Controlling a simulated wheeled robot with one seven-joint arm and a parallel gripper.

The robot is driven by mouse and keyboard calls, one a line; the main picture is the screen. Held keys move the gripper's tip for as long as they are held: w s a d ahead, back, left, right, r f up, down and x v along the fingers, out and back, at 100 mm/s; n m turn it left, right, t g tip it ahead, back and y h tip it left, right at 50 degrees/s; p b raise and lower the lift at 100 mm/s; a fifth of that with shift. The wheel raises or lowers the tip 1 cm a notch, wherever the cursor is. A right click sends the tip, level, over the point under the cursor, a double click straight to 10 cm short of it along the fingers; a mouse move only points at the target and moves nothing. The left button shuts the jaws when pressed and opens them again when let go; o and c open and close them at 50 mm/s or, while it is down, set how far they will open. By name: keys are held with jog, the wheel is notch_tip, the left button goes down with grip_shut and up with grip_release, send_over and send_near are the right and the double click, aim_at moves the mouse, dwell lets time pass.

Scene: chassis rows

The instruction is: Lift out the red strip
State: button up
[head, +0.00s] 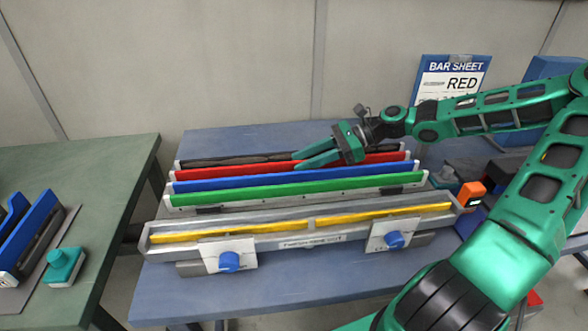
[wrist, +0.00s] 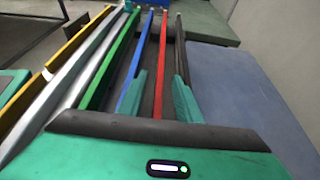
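The red strip (head: 365,159) is a long thin bar standing on edge in the rack, between the blue strip (head: 250,183) and a dark strip (head: 220,160) at the back. My gripper (head: 305,160) is over the red strip, its green fingers pointing left in the head view and hiding part of the bar. In the wrist view the gripper (wrist: 160,95) is open, and the red strip (wrist: 161,60) runs between the two spread fingers with gaps on both sides. I cannot tell how far the fingers reach down beside it.
A green strip (head: 300,188) stands in front of the blue one. Nearer is a grey fixture (head: 345,235) with yellow bars and blue knobs. A sign (head: 452,80) reading "BAR SHEET" and "RED" stands behind. An orange block (head: 470,193) lies right of the rack.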

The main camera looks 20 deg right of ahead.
grip_shut()
jog(key=shift+r, duration=0.1)
